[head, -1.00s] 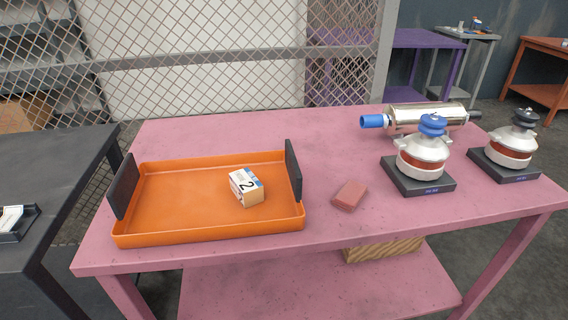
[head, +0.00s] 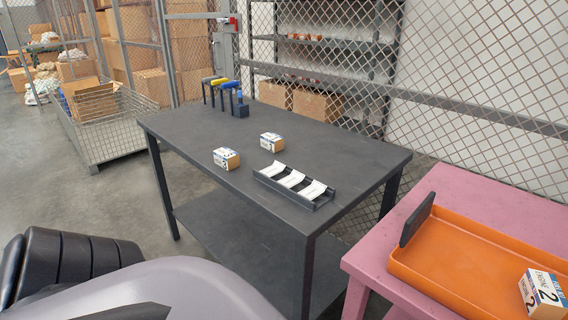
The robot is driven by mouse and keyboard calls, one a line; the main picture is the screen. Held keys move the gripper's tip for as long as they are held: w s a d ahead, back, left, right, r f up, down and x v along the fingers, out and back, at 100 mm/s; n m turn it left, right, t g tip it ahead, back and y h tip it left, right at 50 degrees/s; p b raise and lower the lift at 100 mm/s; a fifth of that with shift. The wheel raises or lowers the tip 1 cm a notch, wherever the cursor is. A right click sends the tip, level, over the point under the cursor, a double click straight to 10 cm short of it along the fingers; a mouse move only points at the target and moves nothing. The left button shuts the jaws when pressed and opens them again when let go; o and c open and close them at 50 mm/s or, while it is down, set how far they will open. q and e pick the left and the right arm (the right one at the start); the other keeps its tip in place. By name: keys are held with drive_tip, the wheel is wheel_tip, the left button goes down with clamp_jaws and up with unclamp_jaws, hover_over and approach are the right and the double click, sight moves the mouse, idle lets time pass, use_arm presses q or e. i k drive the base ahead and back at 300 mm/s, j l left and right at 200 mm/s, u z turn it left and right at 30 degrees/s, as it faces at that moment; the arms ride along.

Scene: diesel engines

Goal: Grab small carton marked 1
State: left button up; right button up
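Two small white-and-brown cartons stand on the dark grey table: one nearer the front (head: 226,158), the other a little farther back and right (head: 271,142). Their printed marks are too small to read, so I cannot tell which one carries a 1. A carton marked 2 (head: 541,294) sits in the orange tray (head: 462,233) at the lower right, partly cut off by the picture edge. Neither of my grippers shows; only grey and black parts of my own body fill the lower left.
The dark table (head: 190,133) also holds a black divided holder with white pieces (head: 294,186) and hanging tools on a stand (head: 226,97). The pink table (head: 430,200) stands to the right. A wire cage bin (head: 108,125) and mesh fence lie behind; open floor is left.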

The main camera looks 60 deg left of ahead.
sight(272, 141)
drive_tip(key=k+j+u, duration=0.15)
drive_tip(key=j+u, duration=0.25)
drive_tip(key=j, duration=0.3)
drive_tip(key=k+j+u, duration=0.1)
drive_tip(key=j+u, duration=0.3)
drive_tip(key=j, duration=0.35)
